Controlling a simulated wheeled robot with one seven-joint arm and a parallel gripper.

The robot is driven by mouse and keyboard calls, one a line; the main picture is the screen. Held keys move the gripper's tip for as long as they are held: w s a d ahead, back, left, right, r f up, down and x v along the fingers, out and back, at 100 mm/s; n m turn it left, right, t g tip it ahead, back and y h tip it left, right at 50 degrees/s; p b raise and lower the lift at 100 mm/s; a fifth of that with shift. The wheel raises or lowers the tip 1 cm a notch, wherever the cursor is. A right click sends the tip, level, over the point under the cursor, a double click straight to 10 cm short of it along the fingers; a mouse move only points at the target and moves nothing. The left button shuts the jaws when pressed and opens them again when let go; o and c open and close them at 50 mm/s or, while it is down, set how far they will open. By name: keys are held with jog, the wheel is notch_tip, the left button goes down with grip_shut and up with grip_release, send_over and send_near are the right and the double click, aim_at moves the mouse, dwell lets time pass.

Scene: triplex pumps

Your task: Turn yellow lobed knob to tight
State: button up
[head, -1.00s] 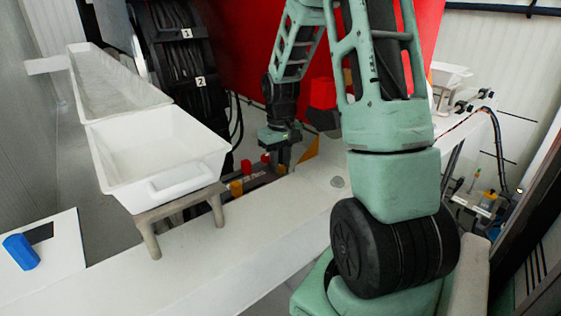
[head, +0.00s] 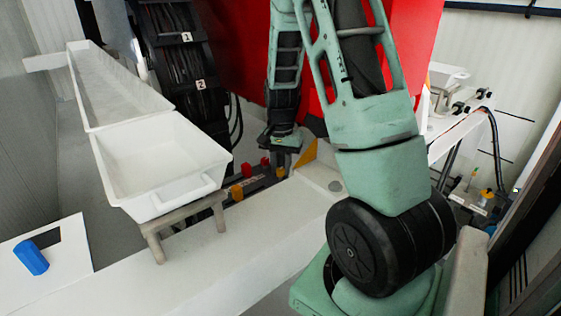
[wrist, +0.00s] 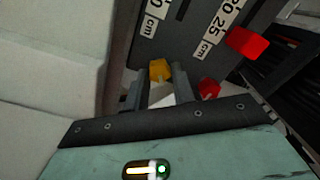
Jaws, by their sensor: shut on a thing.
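A yellow knob (wrist: 160,69) shows in the wrist view between the two grey fingers of my gripper (wrist: 157,82). The fingers are shut on it, one on each side; its lobes are mostly hidden. In the head view my gripper (head: 284,160) points down at the row of knobs on a dark strip, with a small yellow piece (head: 280,172) at its tips. Another yellow knob (head: 237,192) stands on the strip nearer the tray.
Red knobs (wrist: 248,43) (wrist: 208,88) are close beside my gripper, by a dark panel with cm scale labels (wrist: 214,36). A white tray (head: 160,165) on a stand is at left. A red panel (head: 235,60) rises behind the arm.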

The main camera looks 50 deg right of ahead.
aim_at(281, 169)
jog(key=m+p, duration=0.1)
jog(key=m, duration=0.2)
jog(key=shift+r+m+p, duration=0.15)
jog(key=shift+m+p, duration=0.15)
jog(key=shift+p, duration=0.05)
jog(key=shift+m+p, duration=0.85)
jog(key=shift+m, duration=0.85)
jog(key=shift+d, duration=0.1)
jog(key=o, duration=1)
jog(key=shift+s, duration=0.1)
notch_tip(281, 169, up, 17)
